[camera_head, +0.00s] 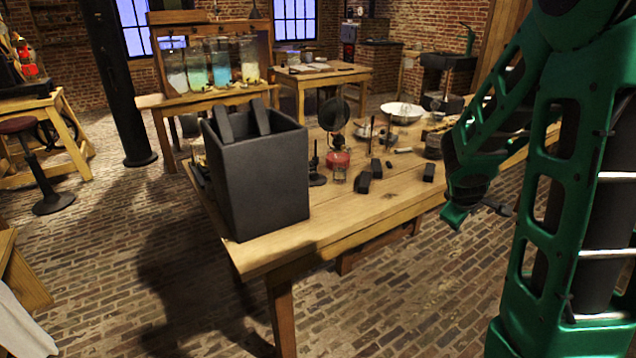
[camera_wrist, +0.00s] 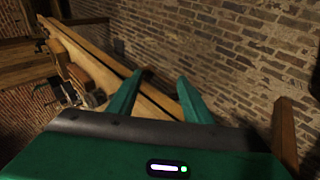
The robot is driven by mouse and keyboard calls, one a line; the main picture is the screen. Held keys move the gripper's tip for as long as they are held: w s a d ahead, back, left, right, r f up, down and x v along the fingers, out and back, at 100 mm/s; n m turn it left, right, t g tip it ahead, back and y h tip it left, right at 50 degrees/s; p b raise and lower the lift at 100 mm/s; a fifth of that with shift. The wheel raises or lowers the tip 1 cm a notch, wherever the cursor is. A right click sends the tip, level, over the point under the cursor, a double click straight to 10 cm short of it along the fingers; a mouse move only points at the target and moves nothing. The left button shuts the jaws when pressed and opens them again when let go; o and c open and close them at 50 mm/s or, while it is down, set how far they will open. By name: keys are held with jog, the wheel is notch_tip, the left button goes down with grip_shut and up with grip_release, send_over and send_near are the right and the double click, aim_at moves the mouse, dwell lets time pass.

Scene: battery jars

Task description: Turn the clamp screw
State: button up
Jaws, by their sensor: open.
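My gripper (camera_wrist: 161,80) is open in the wrist view, its two green fingers apart with nothing between them. In the head view my gripper (camera_head: 474,210) hangs at the right, beyond the near edge of the wooden workbench (camera_head: 290,240). I cannot make out a clamp screw in either view. A small dark upright stand (camera_head: 316,165) is on the bench beside the big dark box, but it is too small to tell whether it carries a screw. The wrist view looks along wood and brick, with no clamp visible.
A large dark open box (camera_head: 258,180) stands at the bench's near left corner. A red-based lamp (camera_head: 339,165), small black blocks (camera_head: 363,182) and a white bowl (camera_head: 403,112) are on the bench. Jars of coloured liquid (camera_head: 220,65) stand behind. The bench's front strip is clear.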

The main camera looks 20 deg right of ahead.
jog(key=w+n+t+h, duration=0.2)
jog(key=w+n+t, duration=0.1)
jog(key=w+n, duration=0.55)
jog(key=n+t+y, duration=0.9)
jog(key=n+y, duration=0.5)
jog(key=n, duration=1.4)
send_near(316, 177)
jog(key=shift+v, duration=1.2)
jog(key=shift+w+a+f, duration=0.15)
jog(key=shift+w, duration=0.05)
jog(key=x, duration=1)
jog(key=shift+w, duration=0.2)
jog(key=c, duration=1.1)
